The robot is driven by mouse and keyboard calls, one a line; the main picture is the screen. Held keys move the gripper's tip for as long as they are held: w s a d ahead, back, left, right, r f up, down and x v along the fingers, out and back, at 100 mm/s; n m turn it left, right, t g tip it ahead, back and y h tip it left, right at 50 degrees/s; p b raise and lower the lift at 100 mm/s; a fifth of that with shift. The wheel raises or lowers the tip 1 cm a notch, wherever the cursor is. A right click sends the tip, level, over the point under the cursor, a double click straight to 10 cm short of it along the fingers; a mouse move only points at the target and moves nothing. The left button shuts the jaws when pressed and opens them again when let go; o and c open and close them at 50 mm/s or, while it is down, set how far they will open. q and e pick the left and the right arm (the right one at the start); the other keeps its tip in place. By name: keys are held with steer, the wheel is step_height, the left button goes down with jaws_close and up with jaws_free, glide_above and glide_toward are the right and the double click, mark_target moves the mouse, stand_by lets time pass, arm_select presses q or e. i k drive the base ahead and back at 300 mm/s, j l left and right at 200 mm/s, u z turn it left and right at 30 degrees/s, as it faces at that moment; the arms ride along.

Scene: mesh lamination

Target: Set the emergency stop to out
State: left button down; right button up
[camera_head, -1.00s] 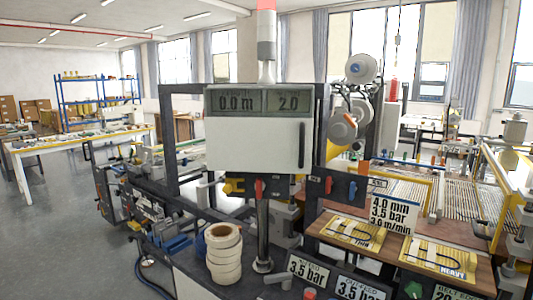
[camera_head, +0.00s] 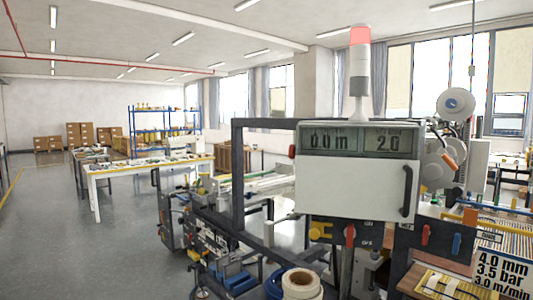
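No part in view is clearly marked as the emergency stop. A small red knob-like part (camera_head: 291,151) shows at the left edge of the white control box (camera_head: 350,187). Below the box are a yellow part (camera_head: 319,232) and a red handle-like part (camera_head: 350,235) on a dark panel. They are too small to tell whether any is a stop button, or pressed or out. Neither of my grippers is in view.
The machine with a dark frame (camera_head: 238,180) fills the right half. A signal lamp (camera_head: 359,65) stands on the box. Tape rolls (camera_head: 301,283) sit at the front. A white table (camera_head: 150,166) stands behind left. The grey floor (camera_head: 90,255) at left is open.

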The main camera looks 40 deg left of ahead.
mark_target(292, 148)
steer(key=j+u, duration=0.15)
steer(key=j, duration=0.9)
steer(key=j+u, duration=0.1)
steer(key=j, duration=0.95)
steer(key=i, duration=0.05)
